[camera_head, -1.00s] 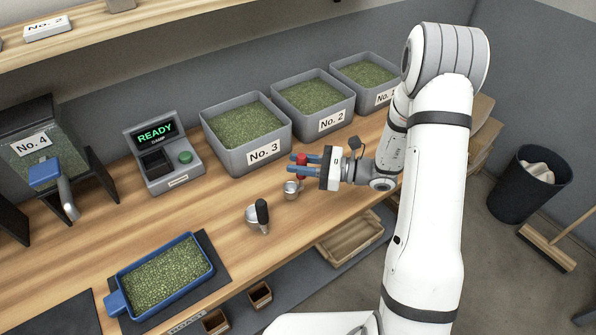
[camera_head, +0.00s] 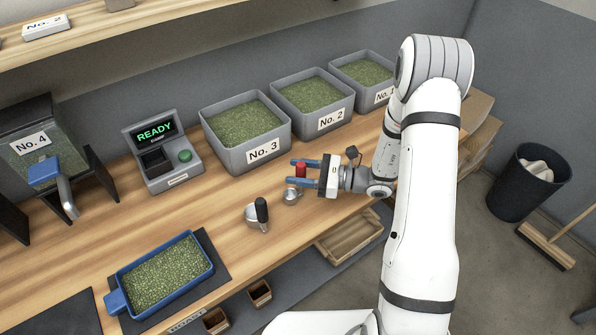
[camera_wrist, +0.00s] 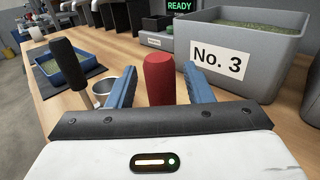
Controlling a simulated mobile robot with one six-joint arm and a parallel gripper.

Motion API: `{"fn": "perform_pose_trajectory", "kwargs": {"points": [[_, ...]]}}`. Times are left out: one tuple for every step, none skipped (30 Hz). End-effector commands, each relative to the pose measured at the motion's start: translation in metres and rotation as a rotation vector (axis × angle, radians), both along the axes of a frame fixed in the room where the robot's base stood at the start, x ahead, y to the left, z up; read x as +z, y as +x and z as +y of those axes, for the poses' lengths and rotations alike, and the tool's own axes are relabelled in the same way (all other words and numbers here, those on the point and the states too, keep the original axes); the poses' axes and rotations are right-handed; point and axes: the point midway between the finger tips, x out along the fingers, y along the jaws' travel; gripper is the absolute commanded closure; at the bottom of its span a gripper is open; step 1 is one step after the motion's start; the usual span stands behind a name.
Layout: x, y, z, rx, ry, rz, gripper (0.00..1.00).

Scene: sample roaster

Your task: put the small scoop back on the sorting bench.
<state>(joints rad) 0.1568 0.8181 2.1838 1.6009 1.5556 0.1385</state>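The small scoop has a red upright handle (camera_head: 301,170) and a small metal cup (camera_head: 291,196), which appears to rest on the wooden bench (camera_head: 215,215). My gripper (camera_head: 302,172) has its two blue fingers apart, one on either side of the red handle. In the wrist view the red handle (camera_wrist: 160,80) stands between the fingertips (camera_wrist: 160,78) with a gap on both sides. The scoop's cup is not clearly shown there.
A larger scoop with a black handle (camera_head: 262,210) stands just left of the small one. Grey bins No. 3 (camera_head: 265,152), No. 2 (camera_head: 331,121) and No. 1 line the back. A blue tray (camera_head: 117,302) of beans lies front left. Bench between is clear.

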Motion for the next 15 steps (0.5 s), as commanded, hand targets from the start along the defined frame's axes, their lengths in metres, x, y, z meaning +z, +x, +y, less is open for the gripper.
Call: {"fn": "perform_pose_trajectory", "kwargs": {"points": [[0.000, 0.000, 0.000, 0.000, 0.000, 0.000, 0.54], [0.000, 0.000, 0.000, 0.000, 0.000, 0.000, 0.54], [0.000, 0.000, 0.000, 0.000, 0.000, 0.000, 0.54], [0.000, 0.000, 0.000, 0.000, 0.000, 0.000, 0.54], [0.000, 0.000, 0.000, 0.000, 0.000, 0.000, 0.54], [0.002, 0.000, 0.000, 0.000, 0.000, 0.000, 0.54], [0.003, 0.000, 0.000, 0.000, 0.000, 0.000, 0.54], [0.005, 0.000, 0.000, 0.000, 0.000, 0.000, 0.54], [0.003, 0.000, -0.004, -0.002, 0.000, 0.000, 0.54], [0.002, -0.001, -0.008, -0.004, 0.000, -0.001, 0.54], [0.002, -0.001, -0.012, -0.004, 0.000, -0.001, 0.54], [0.002, -0.003, -0.020, -0.005, 0.000, -0.002, 0.54], [0.002, -0.004, -0.025, -0.005, 0.000, -0.002, 0.54], [0.002, -0.005, -0.032, -0.005, -0.001, -0.002, 0.54], [0.002, -0.006, -0.040, -0.006, 0.000, -0.002, 0.54]]}}
